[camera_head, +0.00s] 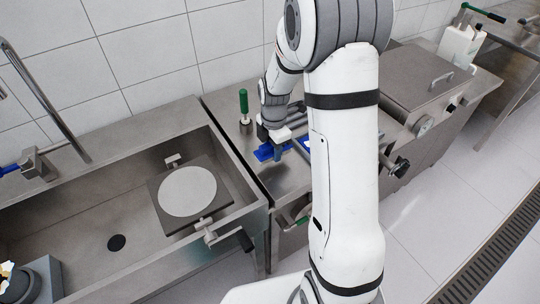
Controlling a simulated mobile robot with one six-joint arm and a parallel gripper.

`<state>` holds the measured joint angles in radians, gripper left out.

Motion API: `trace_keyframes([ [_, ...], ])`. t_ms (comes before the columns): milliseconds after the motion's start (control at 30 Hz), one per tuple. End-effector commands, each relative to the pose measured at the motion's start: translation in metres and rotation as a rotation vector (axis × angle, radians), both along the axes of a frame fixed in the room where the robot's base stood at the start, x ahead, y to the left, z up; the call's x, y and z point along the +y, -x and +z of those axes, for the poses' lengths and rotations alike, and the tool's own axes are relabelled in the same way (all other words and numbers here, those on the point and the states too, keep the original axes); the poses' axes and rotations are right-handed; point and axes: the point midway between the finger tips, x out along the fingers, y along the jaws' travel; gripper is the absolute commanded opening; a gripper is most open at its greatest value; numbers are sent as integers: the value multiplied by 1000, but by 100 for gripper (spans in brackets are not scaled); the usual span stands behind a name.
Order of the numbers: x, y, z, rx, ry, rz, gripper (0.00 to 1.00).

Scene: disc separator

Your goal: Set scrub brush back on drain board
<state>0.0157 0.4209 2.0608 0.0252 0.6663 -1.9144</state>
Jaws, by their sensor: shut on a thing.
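My gripper (276,142) is over the steel drain board (226,118), right of the sink, partly hidden by my own arm. It is shut on a blue item, which looks like the scrub brush (264,154). The brush is low, at or just above the board; whether it touches cannot be told. More blue shows to the right, next to my arm, and I cannot tell whether it is part of the same brush.
A green-handled tool (244,103) stands upright on the board left of my gripper. The sink (88,212) holds a square plate with a pale disc (187,191) and a black-handled clamp or valve (228,237). A lidded steel unit (418,78) stands to the right.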

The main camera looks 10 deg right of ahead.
Motion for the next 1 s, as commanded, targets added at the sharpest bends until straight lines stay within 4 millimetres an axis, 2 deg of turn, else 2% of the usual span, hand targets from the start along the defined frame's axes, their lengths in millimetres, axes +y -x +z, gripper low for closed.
trace_keyframes([
  [300,1,0,-37,0,0,2,0],
  [700,1,0,-45,-2,0,3,0],
  [733,1,0,-44,-2,0,3,39],
  [1000,2,0,-43,-1,0,3,59],
])
